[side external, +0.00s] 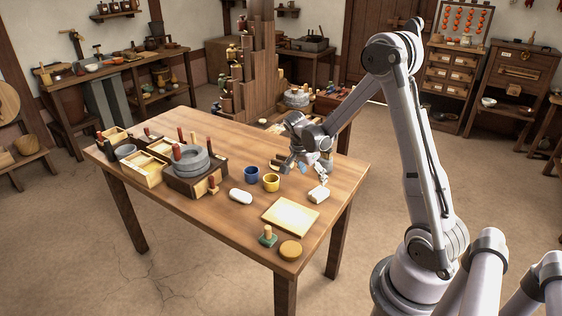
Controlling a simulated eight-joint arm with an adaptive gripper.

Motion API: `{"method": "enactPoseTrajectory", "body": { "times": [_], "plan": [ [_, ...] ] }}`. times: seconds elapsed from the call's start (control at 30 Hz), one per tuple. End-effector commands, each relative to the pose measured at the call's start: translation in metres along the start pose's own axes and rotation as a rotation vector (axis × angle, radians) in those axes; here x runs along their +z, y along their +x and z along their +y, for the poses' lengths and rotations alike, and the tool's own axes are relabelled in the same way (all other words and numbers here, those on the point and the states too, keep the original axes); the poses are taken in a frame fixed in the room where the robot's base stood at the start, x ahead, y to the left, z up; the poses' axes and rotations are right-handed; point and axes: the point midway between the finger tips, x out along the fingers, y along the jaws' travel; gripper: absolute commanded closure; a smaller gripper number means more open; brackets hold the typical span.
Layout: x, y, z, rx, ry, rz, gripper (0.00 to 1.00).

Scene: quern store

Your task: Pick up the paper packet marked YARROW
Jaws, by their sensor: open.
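No lettering is readable at this size, so I cannot tell which thing is the packet marked YARROW. A small whitish, packet-like block (319,194) lies on the wooden table near its right edge. A white rounded piece (240,196) lies farther left, in front of the cups. My gripper (305,170) is open and points down over the table's right part, behind and slightly left of the whitish block. Something small and pale bluish shows between or behind its fingers; I cannot tell what it is or whether it is touched.
A blue cup (251,175) and a yellow cup (271,183) stand left of my gripper. A pale flat board (291,217), a green-based stamp (268,238) and a round tan piece (290,250) lie in front. A grey quern (193,160) and pale wooden trays (142,170) occupy the left.

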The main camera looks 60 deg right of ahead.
Motion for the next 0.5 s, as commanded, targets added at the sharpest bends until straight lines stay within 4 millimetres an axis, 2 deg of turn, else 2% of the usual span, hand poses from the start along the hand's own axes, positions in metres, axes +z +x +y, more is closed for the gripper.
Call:
{"method": "enactPoseTrajectory", "body": {
  "times": [0.2, 0.5],
  "plan": [
    [0.0, 0.03, 0.0, -0.001, -0.001, 0.0, 0.28],
    [0.0, 0.05, 0.001, -0.002, -0.003, -0.001, 0.28]
  ]
}}
